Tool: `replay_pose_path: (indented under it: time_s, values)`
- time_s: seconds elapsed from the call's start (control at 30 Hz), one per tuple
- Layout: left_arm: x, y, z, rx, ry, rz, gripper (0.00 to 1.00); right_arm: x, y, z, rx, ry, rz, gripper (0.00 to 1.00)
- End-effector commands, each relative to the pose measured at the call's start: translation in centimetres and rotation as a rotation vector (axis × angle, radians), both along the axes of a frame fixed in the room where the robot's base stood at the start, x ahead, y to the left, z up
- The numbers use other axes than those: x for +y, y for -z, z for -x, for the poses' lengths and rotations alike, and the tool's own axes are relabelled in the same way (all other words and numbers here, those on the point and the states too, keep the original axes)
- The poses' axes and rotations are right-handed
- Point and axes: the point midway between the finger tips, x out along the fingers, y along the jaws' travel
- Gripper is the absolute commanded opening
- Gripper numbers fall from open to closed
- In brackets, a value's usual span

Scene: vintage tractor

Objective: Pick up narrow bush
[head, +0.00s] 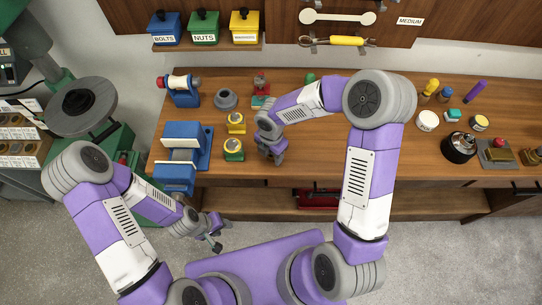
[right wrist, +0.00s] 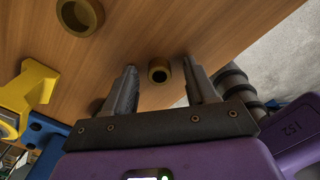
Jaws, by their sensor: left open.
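My right gripper (head: 274,153) is low over the front part of the workbench in the head view. In the right wrist view, my right gripper (right wrist: 160,66) is open, with one finger on each side of a small brass ring, the narrow bush (right wrist: 159,70). The bush appears between the fingertips; I cannot tell whether either finger touches it. A wider brass bush (right wrist: 80,16) lies on the wood at the upper left of that view. In the head view the bushes are hidden by my right arm and gripper. My left gripper (head: 216,234) is open and empty, in front of the bench.
Two yellow-topped pieces (head: 236,122) and a blue vise (head: 181,158) stand left of my right gripper. A yellow block (right wrist: 36,86) is at left in the wrist view. A black can (head: 459,147) and small jars are at right. The bench centre-right is clear.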

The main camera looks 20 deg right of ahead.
Motion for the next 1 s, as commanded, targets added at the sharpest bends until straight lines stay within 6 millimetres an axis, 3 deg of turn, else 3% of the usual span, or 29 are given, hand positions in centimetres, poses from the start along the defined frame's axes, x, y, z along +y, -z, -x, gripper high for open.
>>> replay_pose_path:
  time_s: [0.03,0.37,0.67,1.0]
  values:
    - [0.0,0.0,0.0,0.0,0.0,0.0,0.43,0.0,0.0,0.0,0.0,0.0,0.0,0.49]
    - [0.0,0.0,0.0,0.0,0.0,0.0,0.43,0.0,0.0,0.0,0.0,0.0,0.0,0.0]
    - [0.0,-0.1,0.0,0.0,0.0,0.0,0.43,0.0,-0.5,0.0,-0.001,0.001,0.0,0.0]
    - [0.0,-1.3,0.0,0.0,0.0,0.0,0.43,0.0,-6.7,-0.1,-0.004,0.002,0.001,0.0]
